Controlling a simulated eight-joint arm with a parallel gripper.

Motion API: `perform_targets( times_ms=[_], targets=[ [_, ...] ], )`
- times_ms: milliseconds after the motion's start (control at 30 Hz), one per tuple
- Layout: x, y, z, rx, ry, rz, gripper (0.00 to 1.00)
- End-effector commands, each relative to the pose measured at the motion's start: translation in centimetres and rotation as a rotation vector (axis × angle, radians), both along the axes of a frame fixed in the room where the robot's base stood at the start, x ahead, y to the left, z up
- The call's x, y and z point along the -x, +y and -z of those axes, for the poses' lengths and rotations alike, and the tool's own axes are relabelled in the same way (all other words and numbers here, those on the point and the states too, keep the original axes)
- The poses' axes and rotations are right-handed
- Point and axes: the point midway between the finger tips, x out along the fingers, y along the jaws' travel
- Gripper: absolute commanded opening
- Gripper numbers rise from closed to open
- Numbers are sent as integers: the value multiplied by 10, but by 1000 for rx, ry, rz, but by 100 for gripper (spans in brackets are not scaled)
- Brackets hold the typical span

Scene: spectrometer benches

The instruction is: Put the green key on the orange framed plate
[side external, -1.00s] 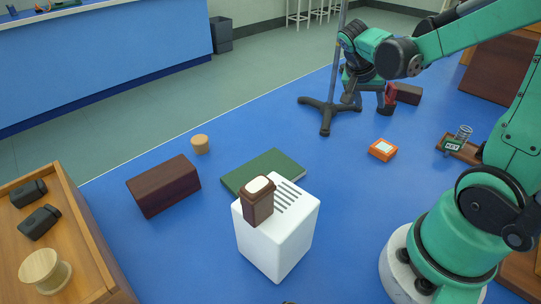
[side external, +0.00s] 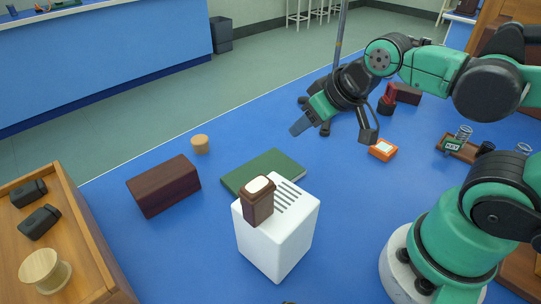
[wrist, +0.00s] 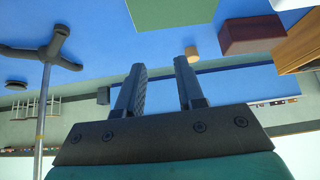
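The green key (side external: 452,145), a small dark green block lettered KEY, sits at the left end of a small wooden tray (side external: 470,156), right of the table's middle. The orange framed plate (side external: 383,150), a small orange square with a pale centre, lies flat on the blue table left of the key. My gripper (side external: 302,126) is in the air, left of the plate and well away from the key. In the wrist view, its two fingers (wrist: 160,66) are apart with nothing between them. Neither the key nor the plate shows there.
A red and black object (side external: 387,102) and a dark block (side external: 407,94) are behind the plate. A tripod stand (side external: 337,60) rises behind my gripper. A green book (side external: 265,170) and white box (side external: 277,230) stand left of centre.

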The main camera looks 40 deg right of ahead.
Motion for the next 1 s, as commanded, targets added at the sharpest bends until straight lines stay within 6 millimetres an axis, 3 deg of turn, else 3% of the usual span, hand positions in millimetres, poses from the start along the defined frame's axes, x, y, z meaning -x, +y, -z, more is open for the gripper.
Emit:
perform_targets(
  times_ms=[133,233,367,533,667,800,1000],
  targets=[
    [-3,-12,1,5,30,71,33],
    [-8,-38,3,19,91,228,33],
    [-12,-91,10,52,188,561,33],
    [-1,-166,23,127,263,1061,33],
    [20,-219,36,213,265,1462,33],
    [53,-265,54,345,203,1896,33],
    [107,-300,80,580,23,2402,33]
  ],
)
